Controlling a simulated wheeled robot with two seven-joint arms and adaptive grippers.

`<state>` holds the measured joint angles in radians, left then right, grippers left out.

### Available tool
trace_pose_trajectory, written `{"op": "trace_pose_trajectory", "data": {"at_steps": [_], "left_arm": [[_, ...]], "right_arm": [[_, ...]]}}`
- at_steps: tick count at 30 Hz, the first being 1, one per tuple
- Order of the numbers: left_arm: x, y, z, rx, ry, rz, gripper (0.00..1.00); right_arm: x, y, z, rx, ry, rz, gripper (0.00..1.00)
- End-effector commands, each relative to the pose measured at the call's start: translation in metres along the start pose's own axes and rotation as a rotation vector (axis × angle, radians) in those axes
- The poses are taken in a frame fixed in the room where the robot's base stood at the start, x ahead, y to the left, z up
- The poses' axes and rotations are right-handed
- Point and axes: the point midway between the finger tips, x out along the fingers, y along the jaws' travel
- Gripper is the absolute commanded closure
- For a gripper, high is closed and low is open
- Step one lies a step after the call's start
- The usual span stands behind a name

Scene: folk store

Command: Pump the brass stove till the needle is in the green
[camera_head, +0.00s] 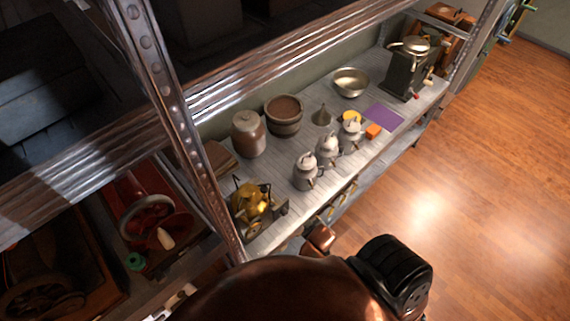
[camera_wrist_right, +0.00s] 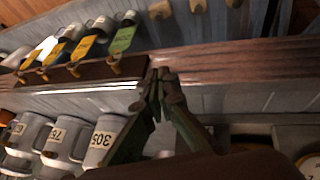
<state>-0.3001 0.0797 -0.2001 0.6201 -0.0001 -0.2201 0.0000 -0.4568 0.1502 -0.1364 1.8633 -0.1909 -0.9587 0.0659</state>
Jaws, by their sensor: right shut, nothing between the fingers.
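The stove cannot be made out in the wrist view. My left gripper is not in view.
A metal upright (camera_head: 165,90) stands left of the stove. Numbered mugs (camera_wrist_right: 106,140) show in the wrist view.

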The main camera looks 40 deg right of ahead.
Motion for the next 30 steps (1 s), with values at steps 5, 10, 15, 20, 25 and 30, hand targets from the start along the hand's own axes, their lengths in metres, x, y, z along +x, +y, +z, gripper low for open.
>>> {"op": "trace_pose_trajectory", "data": {"at_steps": [5,10,15,20,25,30], "left_arm": [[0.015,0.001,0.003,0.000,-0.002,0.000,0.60],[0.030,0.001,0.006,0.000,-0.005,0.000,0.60],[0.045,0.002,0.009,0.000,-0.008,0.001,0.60],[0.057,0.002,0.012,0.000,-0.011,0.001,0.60],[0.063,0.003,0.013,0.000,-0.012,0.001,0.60],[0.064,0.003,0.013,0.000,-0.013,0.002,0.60]], "right_arm": [[0.067,-0.058,0.085,0.006,-0.132,-0.112,1.00],[0.132,-0.099,0.169,-0.012,-0.190,-0.164,1.00],[0.175,-0.135,0.265,-0.023,-0.256,-0.210,1.00],[0.191,-0.157,0.346,-0.028,-0.308,-0.237,1.00],[0.193,-0.167,0.397,-0.031,-0.341,-0.251,1.00],[0.191,-0.170,0.412,-0.032,-0.351,-0.255,1.00]]}}
